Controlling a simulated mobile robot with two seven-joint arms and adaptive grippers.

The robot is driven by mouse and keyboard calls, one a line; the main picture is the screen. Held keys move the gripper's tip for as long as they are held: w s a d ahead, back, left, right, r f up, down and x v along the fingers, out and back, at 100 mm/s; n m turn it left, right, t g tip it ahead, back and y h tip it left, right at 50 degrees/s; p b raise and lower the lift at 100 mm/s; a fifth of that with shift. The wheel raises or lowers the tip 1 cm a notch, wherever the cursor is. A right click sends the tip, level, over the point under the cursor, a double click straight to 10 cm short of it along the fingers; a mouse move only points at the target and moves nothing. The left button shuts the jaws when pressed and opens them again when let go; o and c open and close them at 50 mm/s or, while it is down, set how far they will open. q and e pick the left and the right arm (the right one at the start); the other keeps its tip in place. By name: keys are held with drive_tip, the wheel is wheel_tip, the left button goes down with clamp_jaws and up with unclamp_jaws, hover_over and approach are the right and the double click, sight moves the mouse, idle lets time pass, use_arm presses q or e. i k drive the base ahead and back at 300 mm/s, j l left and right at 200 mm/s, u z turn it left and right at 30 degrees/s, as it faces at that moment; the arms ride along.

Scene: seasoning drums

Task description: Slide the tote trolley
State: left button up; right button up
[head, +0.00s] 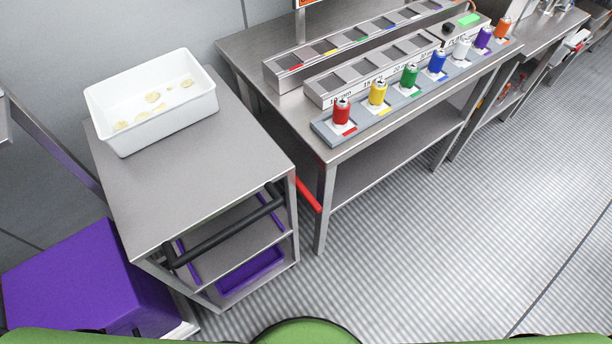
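The tote trolley looks to be the grey metal cart (215,165) at the left, with a flat top and shelves below. A black bar handle (225,232) runs along its near side. A white tote (165,129) with several pale yellowish pieces in it sits on the top, toward the back. A purple bin (250,270) is on the low shelf. The cart's wheels cannot be made out. Neither of my grippers shows in the head view.
A steel table (262,57) with a row of coloured shakers stands just right of the cart. A red bar (309,195) shows between them. A purple box (80,285) stands close at the left. The ribbed floor (440,235) is clear at the right.

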sight(204, 194)
drive_tip(key=k+j+u, duration=0.2)
drive_tip(key=k+j, duration=0.45)
drive_tip(key=j, duration=0.15)
